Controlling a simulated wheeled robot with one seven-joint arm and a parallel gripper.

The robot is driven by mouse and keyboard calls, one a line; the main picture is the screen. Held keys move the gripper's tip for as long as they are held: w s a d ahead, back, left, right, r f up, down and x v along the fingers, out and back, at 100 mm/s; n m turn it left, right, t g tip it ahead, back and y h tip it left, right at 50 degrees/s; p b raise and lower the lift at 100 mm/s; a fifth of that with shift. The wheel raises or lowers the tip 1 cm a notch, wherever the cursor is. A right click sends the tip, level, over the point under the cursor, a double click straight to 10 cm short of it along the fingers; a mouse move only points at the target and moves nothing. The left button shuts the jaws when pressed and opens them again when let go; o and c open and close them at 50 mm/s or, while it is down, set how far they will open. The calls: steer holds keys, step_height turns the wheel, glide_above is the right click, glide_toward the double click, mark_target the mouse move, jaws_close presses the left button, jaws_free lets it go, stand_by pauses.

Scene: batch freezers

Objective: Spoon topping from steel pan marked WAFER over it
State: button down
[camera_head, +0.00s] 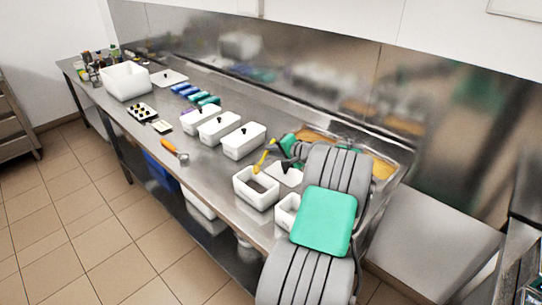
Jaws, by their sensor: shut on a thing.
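My gripper (279,148) is shut on a yellow spoon-like tool (266,155), which slants down to the left. A steel pan (402,158) sits at the right end of the counter with orange-tan contents, partly hidden behind my arm. I cannot read any WAFER marking.
Several white lidded tubs (243,141) stand left of the open tub. A white lid (284,174) lies behind it, and another white tub (287,212) is partly hidden by my arm. An orange-handled tool (169,146) lies near the front edge. A steel backsplash (330,85) runs behind.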

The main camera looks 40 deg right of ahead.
steer(key=shift+s+d+f+m+t+y+b, duration=0.1)
steer(key=shift+f+m+t+y+b, duration=0.2)
steer(key=shift+t+b, duration=0.75)
steer(key=shift+s+f+m+t+y+b, duration=0.1)
steer(key=shift+f+m+t+b, duration=0.45)
steer(key=shift+b, duration=0.75)
steer(key=shift+r, duration=0.2)
